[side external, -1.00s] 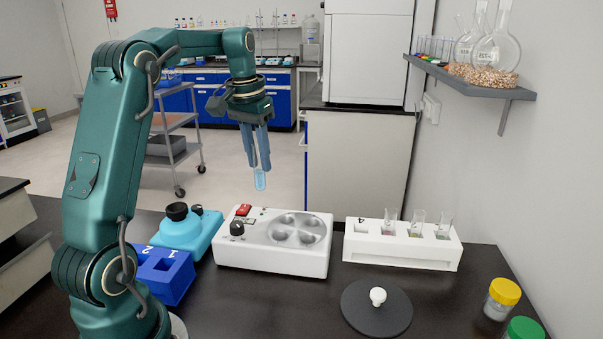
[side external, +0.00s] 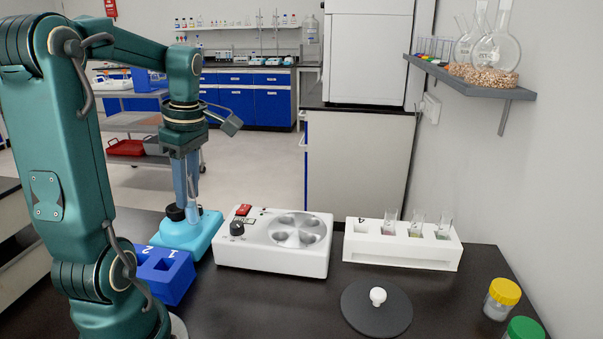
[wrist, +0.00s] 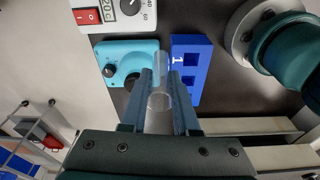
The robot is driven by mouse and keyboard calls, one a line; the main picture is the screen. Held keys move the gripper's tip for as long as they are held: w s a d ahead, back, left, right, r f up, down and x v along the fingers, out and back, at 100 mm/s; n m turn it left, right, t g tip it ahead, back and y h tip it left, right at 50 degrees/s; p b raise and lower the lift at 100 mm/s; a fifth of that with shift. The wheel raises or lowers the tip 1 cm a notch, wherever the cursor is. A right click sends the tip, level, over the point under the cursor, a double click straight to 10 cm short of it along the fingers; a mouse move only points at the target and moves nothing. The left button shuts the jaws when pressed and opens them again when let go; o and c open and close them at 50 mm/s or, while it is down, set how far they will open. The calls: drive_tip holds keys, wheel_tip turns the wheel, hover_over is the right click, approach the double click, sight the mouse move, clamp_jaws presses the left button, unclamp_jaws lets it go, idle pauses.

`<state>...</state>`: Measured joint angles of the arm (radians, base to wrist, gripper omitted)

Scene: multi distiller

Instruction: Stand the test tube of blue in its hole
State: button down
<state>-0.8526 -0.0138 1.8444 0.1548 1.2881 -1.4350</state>
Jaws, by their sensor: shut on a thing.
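My gripper (side external: 187,197) is shut on the clear test tube (wrist: 160,72) and holds it upright, mouth up, between its two fingers. In the side view the tube's lower end is hard to make out against the light-blue mixer behind it. The blue block (side external: 165,285), with two square holes marked 1 and 2, stands in front of the mixer; it also shows in the wrist view (wrist: 203,72), right of the tube. The white rack (side external: 400,255) holds several tubes, and its left hole, marked 4, is empty.
The light-blue mixer (side external: 203,238) with black parts stands behind the blue block. A white device (side external: 270,262) with a red switch and round hollows is to its right. A black disc (side external: 360,318) with a white knob and lidded jars (side external: 502,298) are at the front right.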

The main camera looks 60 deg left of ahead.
drive_tip(key=s+d+f+n, duration=0.1)
drive_tip(key=s+f+n, duration=0.3)
drive_tip(key=s, duration=0.3)
drive_tip(key=shift+d+f+n+h, duration=0.2)
drive_tip(key=shift+d+n+h, duration=0.15)
drive_tip(key=shift+n, duration=0.45)
drive_tip(key=shift+f, duration=2.65)
drive_tip(key=c, duration=0.6)
unclamp_jaws()
drive_tip(key=shift+a+r, duration=0.1)
drive_tip(key=shift+r, duration=3.4)
